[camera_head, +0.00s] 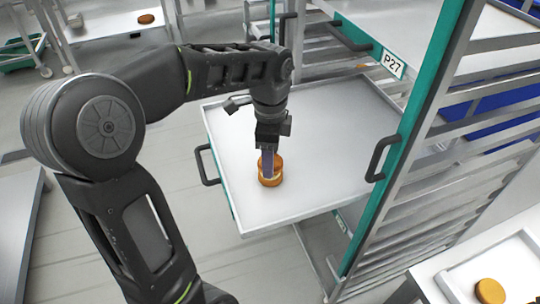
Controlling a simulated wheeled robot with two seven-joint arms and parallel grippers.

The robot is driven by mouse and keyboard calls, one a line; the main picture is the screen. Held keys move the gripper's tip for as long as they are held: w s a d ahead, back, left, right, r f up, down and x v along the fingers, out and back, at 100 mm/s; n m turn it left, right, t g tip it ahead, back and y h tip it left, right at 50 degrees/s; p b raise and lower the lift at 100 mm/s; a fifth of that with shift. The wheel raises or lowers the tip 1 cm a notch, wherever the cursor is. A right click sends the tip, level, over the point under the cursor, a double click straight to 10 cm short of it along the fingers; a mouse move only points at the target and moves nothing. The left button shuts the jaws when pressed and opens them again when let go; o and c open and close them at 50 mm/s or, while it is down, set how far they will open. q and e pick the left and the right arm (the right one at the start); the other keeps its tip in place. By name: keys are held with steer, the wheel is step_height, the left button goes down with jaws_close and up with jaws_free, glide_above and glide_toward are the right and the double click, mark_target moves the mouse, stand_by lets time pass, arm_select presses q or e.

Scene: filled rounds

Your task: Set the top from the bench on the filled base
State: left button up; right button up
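A round golden-brown stack stands on the white pulled-out tray (330,150). Its lower part is the filled base (271,183), with a pale band of filling. The brown top (279,163) sits directly over it and looks roughly level. My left gripper (267,166) points straight down at the stack, with one finger in front of the top. The other finger is hidden, so I cannot tell whether the fingers press on the top or stand loosely around it. My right gripper is not in view.
Another brown round (490,291) lies on a white bench at lower right. One more (146,18) lies on a far table. Most of the tray is bare.

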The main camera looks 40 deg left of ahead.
arm_select(q)
steer(key=shift+f+b, duration=0.45)
steer(key=shift+f, duration=0.3)
stand_by(0.4)
steer(key=o, duration=0.9)
steer(key=shift+o, duration=0.5)
steer(key=o, duration=0.4)
steer(key=shift+r+p, duration=2.95)
steer(key=shift+r, duration=0.6)
